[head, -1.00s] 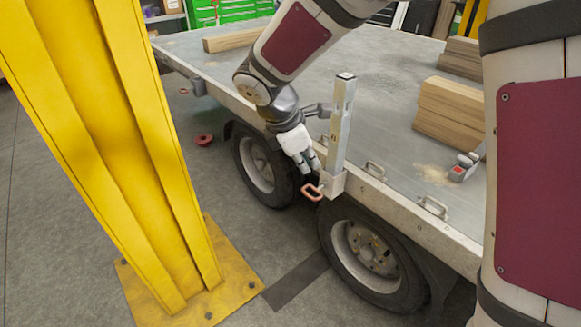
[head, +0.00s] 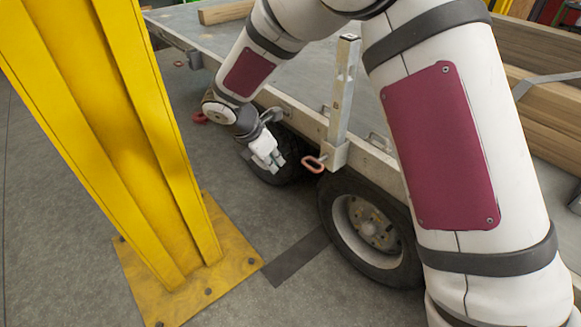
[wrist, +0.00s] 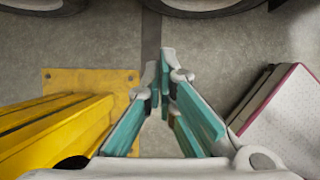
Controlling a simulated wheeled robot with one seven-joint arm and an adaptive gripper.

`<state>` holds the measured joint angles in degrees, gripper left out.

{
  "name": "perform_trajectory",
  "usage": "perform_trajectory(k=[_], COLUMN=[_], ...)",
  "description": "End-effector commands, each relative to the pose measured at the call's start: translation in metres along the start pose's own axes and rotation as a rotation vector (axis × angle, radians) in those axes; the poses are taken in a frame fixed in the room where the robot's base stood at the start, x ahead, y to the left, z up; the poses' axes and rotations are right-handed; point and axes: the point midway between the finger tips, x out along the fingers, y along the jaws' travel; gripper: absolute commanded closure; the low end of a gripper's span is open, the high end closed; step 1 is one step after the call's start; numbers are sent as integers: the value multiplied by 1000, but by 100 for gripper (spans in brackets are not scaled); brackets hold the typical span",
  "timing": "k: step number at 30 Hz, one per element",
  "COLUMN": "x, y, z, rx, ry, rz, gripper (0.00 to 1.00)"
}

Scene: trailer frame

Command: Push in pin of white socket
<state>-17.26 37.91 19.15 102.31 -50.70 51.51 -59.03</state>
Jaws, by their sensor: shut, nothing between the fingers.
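The white socket (head: 334,155) is a light metal bracket on the trailer's side edge, holding an upright metal post (head: 342,90). Its pin (head: 314,163) has an orange-red loop handle that sticks out to the left of the socket. How deep the pin sits cannot be told. My gripper (head: 275,163) is left of the pin handle, apart from it, in front of the rear-left wheel and pointing downward. In the wrist view my gripper (wrist: 163,70) has its teal-padded fingers together and empty above the floor. Pin and socket do not show in the wrist view.
A thick yellow column (head: 130,120) with a bolted base plate (head: 235,262) stands at the left, also seen in the wrist view (wrist: 50,125). A trailer wheel (head: 370,225) lies below the socket. A second red handle (head: 199,118) is farther left. Floor between column and trailer is clear.

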Motion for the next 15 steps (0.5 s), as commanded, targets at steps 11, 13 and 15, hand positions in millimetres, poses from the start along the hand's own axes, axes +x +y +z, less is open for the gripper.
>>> perform_trajectory(k=[11,13,15], x=[65,78,92], y=[-1,-1,-1], z=[-1,-1,-1], rx=[1,0,1], ry=[1,1,1], rz=[-4,-4,-4], gripper=[100,100,100])
